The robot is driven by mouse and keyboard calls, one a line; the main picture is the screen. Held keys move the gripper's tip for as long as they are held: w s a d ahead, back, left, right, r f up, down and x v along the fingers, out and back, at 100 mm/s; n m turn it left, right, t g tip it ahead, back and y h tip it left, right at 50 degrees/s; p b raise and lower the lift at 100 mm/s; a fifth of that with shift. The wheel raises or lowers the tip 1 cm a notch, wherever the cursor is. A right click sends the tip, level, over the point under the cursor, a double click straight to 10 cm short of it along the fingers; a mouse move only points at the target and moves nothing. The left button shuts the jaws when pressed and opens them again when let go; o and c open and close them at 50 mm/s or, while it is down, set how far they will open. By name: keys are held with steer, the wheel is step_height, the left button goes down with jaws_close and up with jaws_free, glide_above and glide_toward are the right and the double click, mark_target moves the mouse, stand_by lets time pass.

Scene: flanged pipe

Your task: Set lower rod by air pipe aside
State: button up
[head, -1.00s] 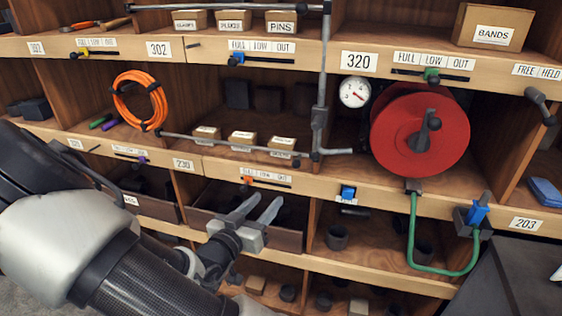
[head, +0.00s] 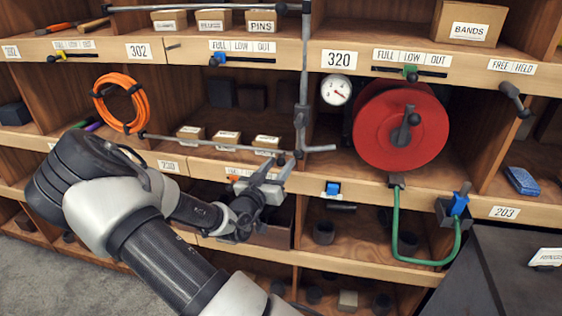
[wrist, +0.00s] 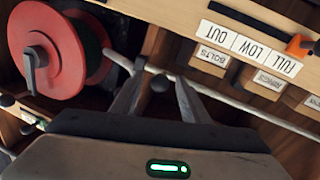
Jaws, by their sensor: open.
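The lower rod (head: 210,143) is a thin grey bar lying level across the front of a cubby, with a dark knob at each end. Its right end is close to the upright grey air pipe (head: 303,85). My gripper (head: 277,168) is open and empty, just below the rod's right end. In the wrist view, the rod (wrist: 240,103) runs slantwise across the tips of my open gripper (wrist: 160,78). I cannot tell whether it lies between the fingers or just beyond them.
Small boxes (head: 228,141) stand behind the rod. A red hose reel (head: 385,130) and a gauge (head: 336,91) are right of the pipe. An orange coil (head: 119,104) hangs left. An upper rod (head: 205,7) crosses the top shelf. Shelf edges lie close below my gripper.

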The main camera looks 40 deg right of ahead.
steer(key=shift+x, duration=0.85)
